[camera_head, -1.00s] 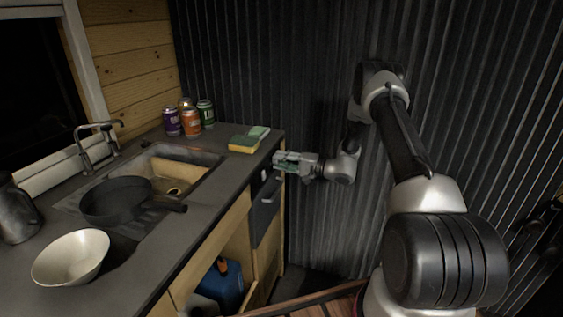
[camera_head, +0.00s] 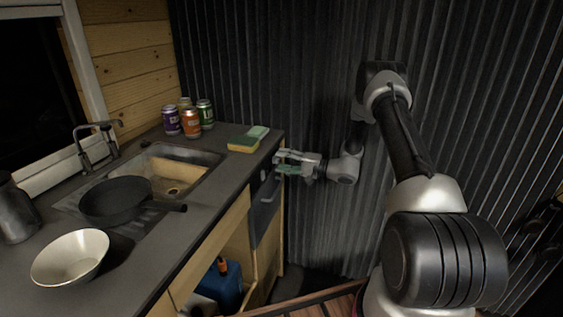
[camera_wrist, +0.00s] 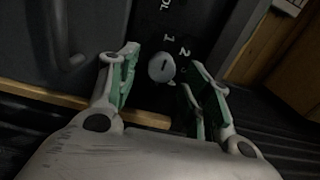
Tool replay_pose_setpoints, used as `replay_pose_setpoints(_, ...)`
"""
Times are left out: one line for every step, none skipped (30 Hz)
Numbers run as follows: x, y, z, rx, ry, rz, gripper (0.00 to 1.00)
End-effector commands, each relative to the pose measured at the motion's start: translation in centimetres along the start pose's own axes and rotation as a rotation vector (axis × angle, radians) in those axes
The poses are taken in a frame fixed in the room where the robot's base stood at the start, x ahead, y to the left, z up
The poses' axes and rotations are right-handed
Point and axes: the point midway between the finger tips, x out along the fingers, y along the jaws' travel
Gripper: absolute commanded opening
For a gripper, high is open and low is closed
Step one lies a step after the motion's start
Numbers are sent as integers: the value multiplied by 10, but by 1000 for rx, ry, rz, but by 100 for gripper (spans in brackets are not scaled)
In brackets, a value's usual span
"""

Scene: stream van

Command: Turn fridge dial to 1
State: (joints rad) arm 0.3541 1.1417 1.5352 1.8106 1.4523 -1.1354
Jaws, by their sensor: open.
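The fridge dial (camera_wrist: 161,67) is a small round grey knob with a dark slot, on the black fridge panel (camera_wrist: 155,28). White marks "1" and "2" are printed near it, with part of a word farther off. In the wrist view my gripper (camera_wrist: 163,72) is open, with one green-padded finger on each side of the dial. I cannot tell whether either finger touches it. In the head view my gripper (camera_head: 278,163) is at the front of the counter's far end, by the fridge front (camera_head: 266,203). The dial is not clear there.
The counter (camera_head: 215,198) holds a sink, a black pan (camera_head: 115,200), a white bowl (camera_head: 70,257), several cans (camera_head: 190,122) and sponges (camera_head: 243,145). A dark corrugated wall (camera_head: 320,90) stands behind my gripper. A fridge handle (camera_wrist: 57,40) is left of the dial.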

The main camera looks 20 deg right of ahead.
Motion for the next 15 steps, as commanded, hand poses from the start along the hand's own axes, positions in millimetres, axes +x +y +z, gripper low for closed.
replay_pose_setpoints(-9,0,-1,0,3,0,49)
replay_pose_setpoints(-15,0,-1,0,3,0,49)
replay_pose_setpoints(-24,0,-1,1,4,1,49)
replay_pose_setpoints(-31,0,-1,2,5,1,49)
replay_pose_setpoints(-38,0,-1,2,4,1,49)
replay_pose_setpoints(-48,0,-1,2,4,0,49)
replay_pose_setpoints(-54,0,-1,2,4,0,49)
replay_pose_setpoints(-62,0,-1,2,4,1,49)
replay_pose_setpoints(-70,0,-1,2,4,1,49)
replay_pose_setpoints(-76,0,-1,2,4,1,49)
replay_pose_setpoints(-81,0,0,2,3,1,49)
replay_pose_setpoints(-88,0,0,1,2,1,49)
replay_pose_setpoints(-92,0,0,1,3,0,49)
replay_pose_setpoints(-96,0,0,1,3,1,49)
replay_pose_setpoints(-101,0,0,1,1,1,49)
